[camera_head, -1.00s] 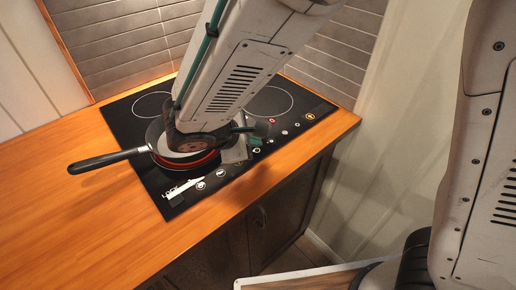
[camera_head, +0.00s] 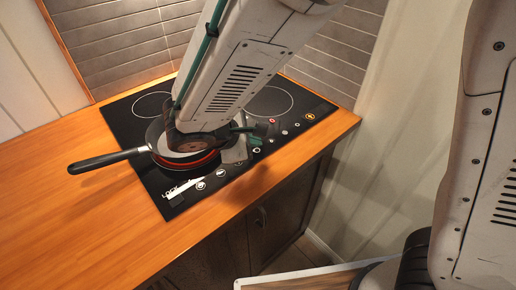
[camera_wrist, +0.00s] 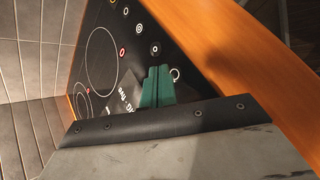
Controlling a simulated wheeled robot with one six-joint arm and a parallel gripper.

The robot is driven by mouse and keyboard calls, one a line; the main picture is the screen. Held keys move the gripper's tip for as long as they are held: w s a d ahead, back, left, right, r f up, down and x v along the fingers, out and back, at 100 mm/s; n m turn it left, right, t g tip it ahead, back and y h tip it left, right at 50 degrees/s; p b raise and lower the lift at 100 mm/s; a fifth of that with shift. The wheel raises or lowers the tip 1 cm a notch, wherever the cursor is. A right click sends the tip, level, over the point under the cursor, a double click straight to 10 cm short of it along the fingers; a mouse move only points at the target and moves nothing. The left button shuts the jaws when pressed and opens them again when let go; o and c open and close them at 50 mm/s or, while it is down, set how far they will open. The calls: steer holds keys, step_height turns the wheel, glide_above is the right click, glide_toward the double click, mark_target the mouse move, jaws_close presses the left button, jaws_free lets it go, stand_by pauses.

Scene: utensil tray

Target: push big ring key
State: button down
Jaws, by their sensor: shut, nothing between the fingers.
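The black cooktop (camera_head: 148,180) carries a row of touch keys along its front right side. A white ring key (camera_wrist: 175,74) shows just right of my fingertips in the wrist view. A ring mark (camera_head: 256,150) also lies just below my gripper in the head view. I cannot tell for sure that this is the big ring key. My gripper (camera_wrist: 158,70) has green fingers that are together and empty, low over the cooktop. It also shows beside the pan in the head view (camera_head: 254,139). I cannot tell whether the tips touch the glass.
A pan (camera_head: 157,140) with a black handle (camera_head: 104,160) sits on a red-glowing burner, partly hidden by my arm. Other keys include a red one (camera_wrist: 122,54) and a white one (camera_wrist: 155,48). The wooden counter (camera_head: 70,215) is clear at the left. A tiled wall (camera_head: 110,45) stands behind.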

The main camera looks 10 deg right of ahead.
steer(key=shift+f, duration=0.15)
steer(key=shift+f, duration=0.25)
steer(key=shift+f, duration=0.2)
stand_by(0.6)
steer(key=shift+r, duration=0.65)
step_height(320, 180, up, 6)
stand_by(0.7)
